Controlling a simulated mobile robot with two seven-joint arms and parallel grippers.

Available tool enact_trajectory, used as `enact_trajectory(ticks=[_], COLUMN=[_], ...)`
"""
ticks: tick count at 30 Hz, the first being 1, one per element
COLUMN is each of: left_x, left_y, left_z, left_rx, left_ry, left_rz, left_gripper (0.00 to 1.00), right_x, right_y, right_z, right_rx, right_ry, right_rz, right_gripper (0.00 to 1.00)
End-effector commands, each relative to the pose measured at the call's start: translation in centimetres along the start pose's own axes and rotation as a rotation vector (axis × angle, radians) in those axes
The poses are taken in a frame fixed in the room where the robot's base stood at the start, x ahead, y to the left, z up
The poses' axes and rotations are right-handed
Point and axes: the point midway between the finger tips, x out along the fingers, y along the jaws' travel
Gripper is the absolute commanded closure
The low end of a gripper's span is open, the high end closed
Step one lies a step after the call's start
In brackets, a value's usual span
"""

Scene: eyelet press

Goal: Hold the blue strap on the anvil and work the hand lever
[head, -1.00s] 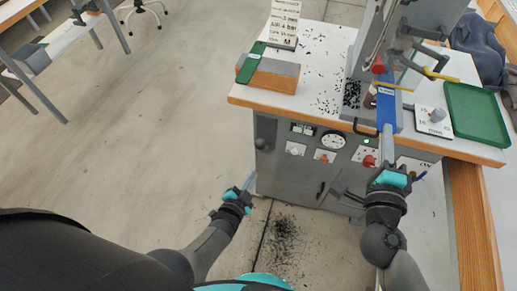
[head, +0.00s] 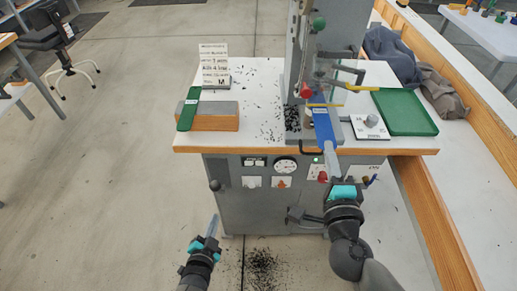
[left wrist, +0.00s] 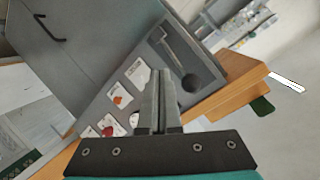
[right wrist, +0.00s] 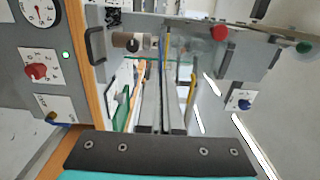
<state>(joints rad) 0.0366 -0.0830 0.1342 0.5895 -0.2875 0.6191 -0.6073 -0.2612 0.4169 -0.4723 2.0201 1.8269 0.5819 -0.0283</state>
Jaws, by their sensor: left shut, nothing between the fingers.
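The blue strap (head: 325,132) lies over the anvil area of the press, under a yellow bar. My right gripper (head: 329,163) is shut on its near end, in front of the table edge. The strap is hard to make out between the fingers (right wrist: 163,95) in the right wrist view. A lever with a dark ball (head: 214,185) sits in a recess at the cabinet's left front; its ball (left wrist: 190,83) shows in the left wrist view. My left gripper (head: 213,220) is shut and empty, below and in front of that ball, apart from it. The anvil is mostly hidden.
A green strap (head: 188,108) lies on a wooden block (head: 216,117). A red knob (head: 306,91) and a green knob (head: 319,23) are on the press. A green tray (head: 405,112) stands at the right. Black bits litter the table and floor.

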Motion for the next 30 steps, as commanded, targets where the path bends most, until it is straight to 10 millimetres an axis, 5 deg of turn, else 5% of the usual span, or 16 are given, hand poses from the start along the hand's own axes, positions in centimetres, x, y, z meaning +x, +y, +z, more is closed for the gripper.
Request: enact_trajectory(ticks=[19,30], left_x=[-0.2,-2.5], left_y=[0.1,0.1], left_z=[0.0,0.1], left_rx=[0.0,0.001], left_ry=[0.0,0.0], left_rz=[0.0,0.0], left_gripper=[1.0,1.0], right_x=[0.0,0.0], right_y=[0.0,0.0], right_z=[0.0,0.0], right_rx=[0.0,0.0], right_ry=[0.0,0.0], right_rz=[0.0,0.0], right_gripper=[1.0,1.0])
